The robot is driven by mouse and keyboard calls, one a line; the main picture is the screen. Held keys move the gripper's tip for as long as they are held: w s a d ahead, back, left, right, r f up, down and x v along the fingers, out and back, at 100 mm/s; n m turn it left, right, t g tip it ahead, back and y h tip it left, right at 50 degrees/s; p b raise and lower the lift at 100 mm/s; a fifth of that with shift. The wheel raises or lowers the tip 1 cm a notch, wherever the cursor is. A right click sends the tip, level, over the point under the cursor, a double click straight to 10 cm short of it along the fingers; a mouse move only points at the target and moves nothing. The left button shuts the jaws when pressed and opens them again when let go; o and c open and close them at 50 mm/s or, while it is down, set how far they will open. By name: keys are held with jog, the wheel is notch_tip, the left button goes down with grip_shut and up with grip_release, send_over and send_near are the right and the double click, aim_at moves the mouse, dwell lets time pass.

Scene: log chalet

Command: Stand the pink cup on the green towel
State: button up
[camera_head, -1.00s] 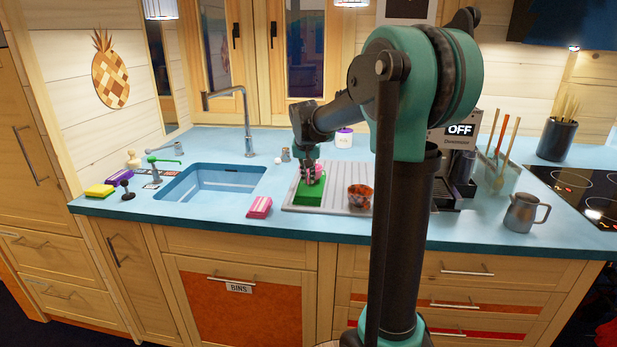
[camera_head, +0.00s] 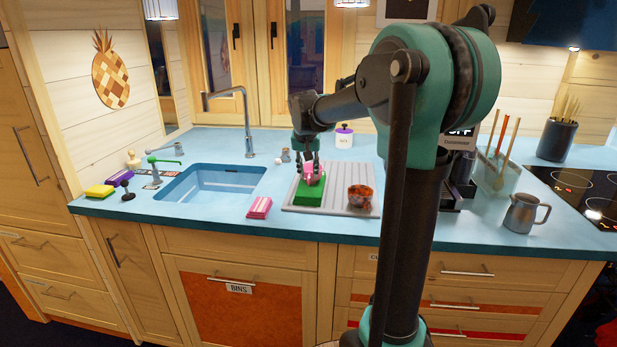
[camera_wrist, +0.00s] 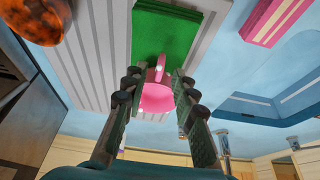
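The pink cup (camera_head: 311,171) is at the back part of the folded green towel (camera_head: 309,193), and it looks upright. Its exact contact with the towel is hard to see. In the wrist view the cup (camera_wrist: 156,96) shows its handle toward the green towel (camera_wrist: 165,32), and its body overlaps the towel's near edge. My gripper (camera_head: 306,162) is just above the cup with its fingers spread. In the wrist view the gripper (camera_wrist: 156,82) has a finger on each side of the cup, with gaps showing.
The towel lies on a grey ribbed drainboard (camera_head: 340,205). A brown patterned bowl (camera_head: 360,196) stands right of it. A white lidded jar (camera_head: 344,137) stands behind.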

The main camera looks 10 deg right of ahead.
jog(key=v, duration=0.9)
